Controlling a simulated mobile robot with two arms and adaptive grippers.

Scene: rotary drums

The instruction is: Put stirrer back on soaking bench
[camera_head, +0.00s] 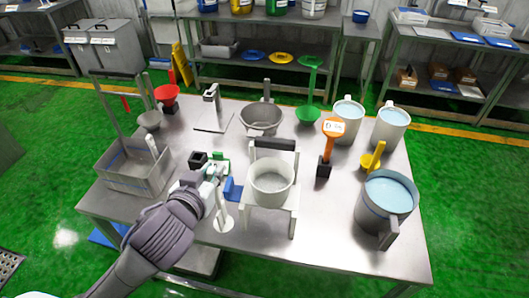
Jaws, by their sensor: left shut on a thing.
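My left gripper (212,172) reaches in over the front left of the steel bench (318,240). It is shut on what looks like the thin upright handle of a white paddle-shaped tool, probably the stirrer (223,218). The tool's rounded flat end points down near the bench's front edge; I cannot tell whether it touches the bench top. The fingertips and the grip itself are partly hidden and small. My right gripper is not in view.
A white stand with a pot (271,187) is close right of the gripper. A grey basin (133,174) is on the left. A blue block (233,191) and black block (197,160) lie beside the gripper. A large jug (384,213) stands at right. Free bench shows at front centre-right.

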